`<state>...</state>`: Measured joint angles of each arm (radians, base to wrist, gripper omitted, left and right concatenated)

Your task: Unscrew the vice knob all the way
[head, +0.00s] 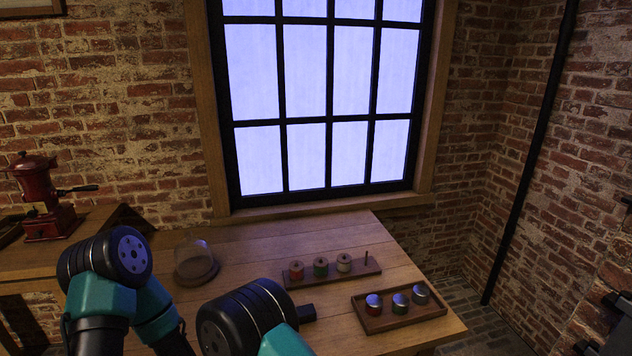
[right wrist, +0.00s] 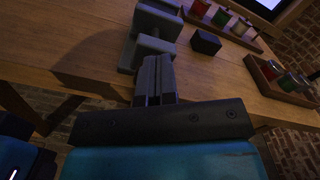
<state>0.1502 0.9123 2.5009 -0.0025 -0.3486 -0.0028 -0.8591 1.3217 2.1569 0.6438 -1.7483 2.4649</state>
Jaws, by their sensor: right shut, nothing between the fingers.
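The grey vice (right wrist: 157,20) stands at the table's front edge in the right wrist view, with a blocky body and a lower grey part (right wrist: 141,50) toward me. I cannot make out the knob clearly; the fingers may hide it. My right gripper (right wrist: 153,64) is shut and empty, its fingertips just in front of the vice's near side. I cannot tell whether they touch it. In the head view my right arm hides the vice and gripper. My left gripper is not in view; only its arm shows at the lower left.
A dark block (right wrist: 206,42) lies right of the vice. Behind are a rack of spools (head: 334,275), a tray of jars (head: 400,324) and a glass dome (head: 195,262). A red grinder (head: 42,200) stands far left. The table middle (head: 262,250) is clear.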

